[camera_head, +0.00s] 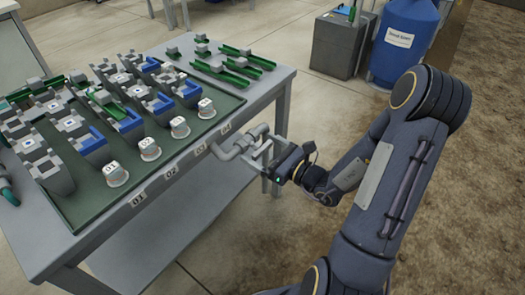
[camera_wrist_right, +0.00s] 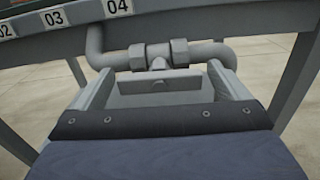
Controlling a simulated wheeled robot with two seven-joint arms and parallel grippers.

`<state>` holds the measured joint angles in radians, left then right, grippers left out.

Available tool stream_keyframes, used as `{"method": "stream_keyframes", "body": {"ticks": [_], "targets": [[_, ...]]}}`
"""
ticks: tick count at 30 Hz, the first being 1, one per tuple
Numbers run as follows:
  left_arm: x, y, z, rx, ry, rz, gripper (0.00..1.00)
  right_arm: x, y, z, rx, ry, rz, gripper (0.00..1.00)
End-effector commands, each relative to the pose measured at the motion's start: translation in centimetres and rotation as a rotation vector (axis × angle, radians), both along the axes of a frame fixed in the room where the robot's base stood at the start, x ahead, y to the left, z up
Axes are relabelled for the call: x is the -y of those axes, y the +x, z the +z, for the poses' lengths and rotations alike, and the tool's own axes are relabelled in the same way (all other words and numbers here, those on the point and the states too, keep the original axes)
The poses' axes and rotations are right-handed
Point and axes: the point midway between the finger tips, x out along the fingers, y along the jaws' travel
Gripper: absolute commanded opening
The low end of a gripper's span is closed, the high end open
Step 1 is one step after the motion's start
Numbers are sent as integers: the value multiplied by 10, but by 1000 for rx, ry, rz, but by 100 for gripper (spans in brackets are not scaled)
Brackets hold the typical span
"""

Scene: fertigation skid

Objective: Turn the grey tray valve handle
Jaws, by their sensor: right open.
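The grey tray valve (camera_head: 236,144) sits on a grey pipe at the table's front edge, below the 04 label. In the right wrist view its body (camera_wrist_right: 158,56) has two hex nuts, and its flat grey handle (camera_wrist_right: 160,84) faces me. My right gripper (camera_head: 262,158) is open at the valve. In the wrist view its two fingers stand on either side of the handle, with a gap at each end; I cannot tell how deep they reach around it. My left gripper is not in view.
The grey table (camera_head: 262,98) carries a green tray (camera_head: 84,212) with grey, blue and green blocks and several white-topped round cups. A blue barrel (camera_head: 405,45) and a grey box (camera_head: 338,45) stand behind. The floor to the right is clear.

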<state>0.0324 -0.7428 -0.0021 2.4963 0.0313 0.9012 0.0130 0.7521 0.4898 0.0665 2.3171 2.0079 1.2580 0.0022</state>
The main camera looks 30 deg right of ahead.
Motion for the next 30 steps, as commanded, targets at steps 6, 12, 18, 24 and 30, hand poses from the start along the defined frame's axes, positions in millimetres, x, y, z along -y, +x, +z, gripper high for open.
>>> {"method": "stream_keyframes", "body": {"ticks": [6, 12, 18, 24, 30], "targets": [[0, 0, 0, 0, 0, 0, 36, -1, 3, 0, -1, 0, 0, 95], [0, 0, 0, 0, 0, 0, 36, -1, 3, 0, 0, 0, 1, 79], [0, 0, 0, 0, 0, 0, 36, -1, 2, 0, 0, 0, 1, 53], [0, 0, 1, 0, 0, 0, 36, -1, 2, 1, -3, 8, 1, 50], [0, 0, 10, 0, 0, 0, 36, -1, 2, 2, -26, 64, 1, 50]]}}
